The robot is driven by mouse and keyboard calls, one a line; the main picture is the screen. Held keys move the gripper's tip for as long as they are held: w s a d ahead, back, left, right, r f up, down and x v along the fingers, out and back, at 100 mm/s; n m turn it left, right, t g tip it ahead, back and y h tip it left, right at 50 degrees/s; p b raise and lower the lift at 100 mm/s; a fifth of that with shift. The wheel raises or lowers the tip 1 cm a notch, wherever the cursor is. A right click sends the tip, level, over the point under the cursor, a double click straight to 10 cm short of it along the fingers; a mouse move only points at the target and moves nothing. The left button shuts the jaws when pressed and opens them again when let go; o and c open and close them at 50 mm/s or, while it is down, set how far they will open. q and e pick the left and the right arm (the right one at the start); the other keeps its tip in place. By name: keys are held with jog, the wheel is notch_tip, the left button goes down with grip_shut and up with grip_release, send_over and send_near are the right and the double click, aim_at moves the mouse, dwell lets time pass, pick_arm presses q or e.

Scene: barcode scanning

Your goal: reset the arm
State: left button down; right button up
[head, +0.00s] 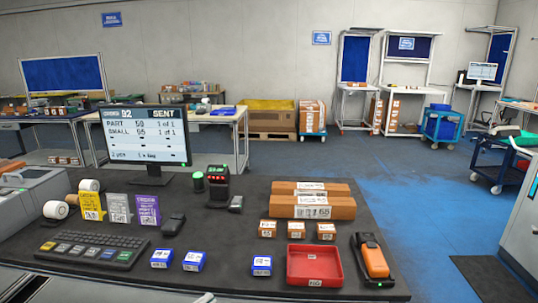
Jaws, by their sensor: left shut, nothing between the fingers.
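My left gripper (32,284) shows only as a dark part at the bottom left corner, in front of the table's near edge. It is shut with nothing held, and most of it is cut off by the frame. It is apart from the things on the dark tabletop (225,262). My right gripper is not in view. An orange and black handheld device (373,262) lies at the table's right end. A red tray (314,266) to its left is empty.
A keyboard (92,251), monitor (147,143) and upright scanner device (218,186) occupy the table's left and middle. Blue boxes (194,261), small orange boxes (297,230) and long brown boxes (312,207) stand on it. Blue floor (420,208) is open to the right.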

pick_arm(q)
jog(key=s+a+f+n+g+y, duration=0.3)
jog(key=s+f+n+y, duration=0.6)
jog(key=s+f+n, duration=0.6)
jog(key=s+a+f, duration=0.1)
jog(key=s+f, duration=0.4)
jog(key=f, duration=0.2)
jog(key=shift+a+n, duration=0.15)
jog(key=shift+n, duration=0.15)
jog(key=shift+f, duration=0.1)
